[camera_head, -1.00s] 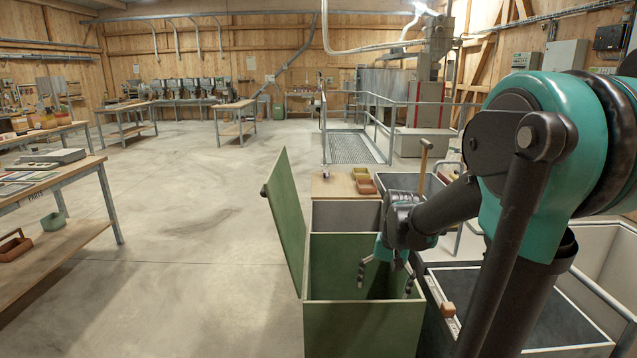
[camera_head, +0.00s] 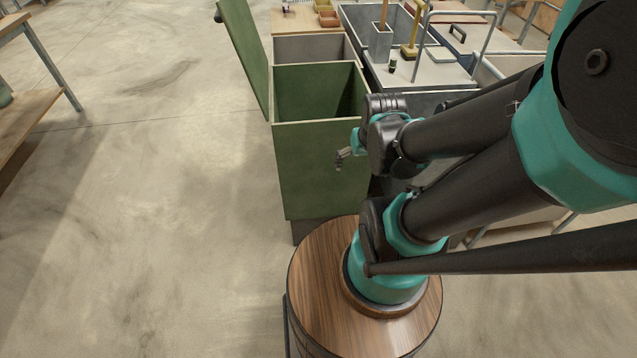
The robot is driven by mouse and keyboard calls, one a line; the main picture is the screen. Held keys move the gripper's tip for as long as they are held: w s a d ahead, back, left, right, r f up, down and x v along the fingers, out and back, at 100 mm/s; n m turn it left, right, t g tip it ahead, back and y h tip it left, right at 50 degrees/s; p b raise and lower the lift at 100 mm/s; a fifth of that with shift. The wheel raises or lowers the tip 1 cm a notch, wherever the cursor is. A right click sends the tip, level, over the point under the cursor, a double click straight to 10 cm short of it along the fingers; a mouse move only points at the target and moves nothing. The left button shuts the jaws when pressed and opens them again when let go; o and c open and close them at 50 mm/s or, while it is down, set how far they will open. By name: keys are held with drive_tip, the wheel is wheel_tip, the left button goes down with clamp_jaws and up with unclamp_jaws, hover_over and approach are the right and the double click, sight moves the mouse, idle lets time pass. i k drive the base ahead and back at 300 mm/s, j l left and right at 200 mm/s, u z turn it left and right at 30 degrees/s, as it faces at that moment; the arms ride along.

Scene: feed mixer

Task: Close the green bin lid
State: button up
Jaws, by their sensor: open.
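The green bin (camera_head: 320,165) stands in the middle of the view, its top open and its inside partly visible. Its green lid (camera_head: 243,52) stands raised, nearly upright, along the bin's left side. My gripper (camera_head: 341,158) is in front of the bin's front wall, below the rim and toward the right. Its visible finger points left and down. The other finger is hidden or too small to make out, and I see nothing held. I cannot tell whether the gripper touches the wall. The lid is up and to the left of the gripper, well apart from it.
A grey bin (camera_head: 312,47) stands right behind the green one. Grey containers and a bench with a metal rail (camera_head: 440,70) are to the right. A wooden table (camera_head: 30,125) is at the far left. The floor (camera_head: 150,200) left of the bin is clear.

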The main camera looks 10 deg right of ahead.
sight(236, 15)
drive_tip(key=k, duration=0.35)
drive_tip(key=j+z, duration=0.15)
drive_tip(key=j, duration=0.65)
drive_tip(key=j+z, duration=0.15)
drive_tip(key=j, duration=0.7)
drive_tip(key=k+j+z, duration=0.2)
drive_tip(key=j, duration=0.6)
drive_tip(key=i, duration=0.05)
